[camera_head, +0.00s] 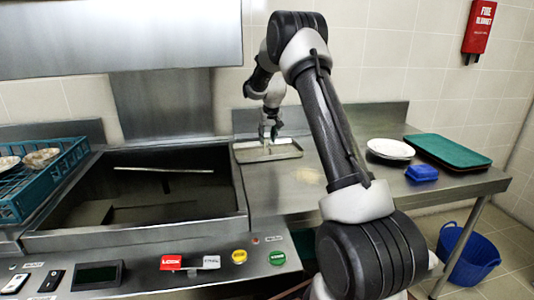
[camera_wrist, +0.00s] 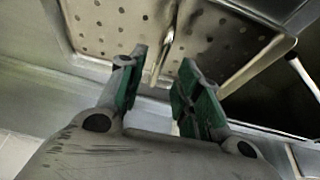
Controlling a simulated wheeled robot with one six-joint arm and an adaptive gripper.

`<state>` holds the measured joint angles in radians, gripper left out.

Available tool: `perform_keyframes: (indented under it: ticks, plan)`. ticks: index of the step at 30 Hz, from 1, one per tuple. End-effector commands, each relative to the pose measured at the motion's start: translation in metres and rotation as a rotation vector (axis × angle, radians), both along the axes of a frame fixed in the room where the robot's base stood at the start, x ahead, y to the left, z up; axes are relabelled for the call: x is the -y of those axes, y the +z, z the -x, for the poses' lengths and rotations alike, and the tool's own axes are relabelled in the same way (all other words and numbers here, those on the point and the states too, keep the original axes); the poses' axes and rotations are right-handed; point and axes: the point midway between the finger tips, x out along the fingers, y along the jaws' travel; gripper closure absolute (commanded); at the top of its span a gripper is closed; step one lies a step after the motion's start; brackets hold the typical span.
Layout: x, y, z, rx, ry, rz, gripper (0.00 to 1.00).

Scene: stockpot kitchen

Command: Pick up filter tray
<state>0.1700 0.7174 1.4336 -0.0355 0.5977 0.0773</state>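The filter tray (camera_head: 243,155) is a shallow, rectangular metal tray on the steel counter, just right of the open basin. In the wrist view the perforated tray (camera_wrist: 215,47) fills the upper middle, with a narrow raised bar (camera_wrist: 165,42) running along it. My gripper (camera_head: 268,133) is over the tray in the head view. In the wrist view my gripper (camera_wrist: 160,82) is open, its green-padded fingers apart. The near end of the bar shows between the fingers, and neither pad appears to touch it. The exact height above the tray is hard to tell.
The open dark basin (camera_head: 150,205) lies left of the tray. A blue crate with dishes (camera_head: 20,193) is at far left. White plates (camera_head: 390,149), a blue sponge-like block (camera_head: 421,173) and green trays (camera_head: 447,151) sit on the right counter. A blue bucket (camera_head: 470,258) stands on the floor.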

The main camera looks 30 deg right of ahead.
Motion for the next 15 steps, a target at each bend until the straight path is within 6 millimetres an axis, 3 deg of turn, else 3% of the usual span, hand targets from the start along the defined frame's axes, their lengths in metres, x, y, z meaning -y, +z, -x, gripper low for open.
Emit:
perform_keyframes:
  ticks: [6, 15]
  plan:
    - [0.005, -0.030, -0.013, -0.002, 0.000, 0.000, 0.66]
    - [0.006, -0.034, -0.015, 0.000, 0.000, 0.000, 0.66]
